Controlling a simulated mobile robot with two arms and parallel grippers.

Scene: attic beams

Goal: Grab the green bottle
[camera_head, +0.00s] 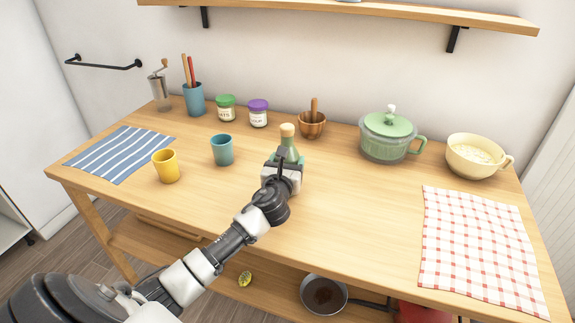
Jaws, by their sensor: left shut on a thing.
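The green bottle (289,146) stands near the middle of the wooden table, with a tan cork-like top. Its neck and upper part show; its lower part is hidden behind my left gripper. My left gripper (286,162) reaches in from the lower left and is shut on the bottle. I cannot tell whether the bottle's base touches the table. My right gripper is not in view.
A teal cup (222,150) and yellow cup (166,166) stand left of the bottle. A mortar (312,126) and two jars stand behind. A green pot (388,138), cream bowl (474,157) and checked cloth (480,245) are right. The table's front middle is clear.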

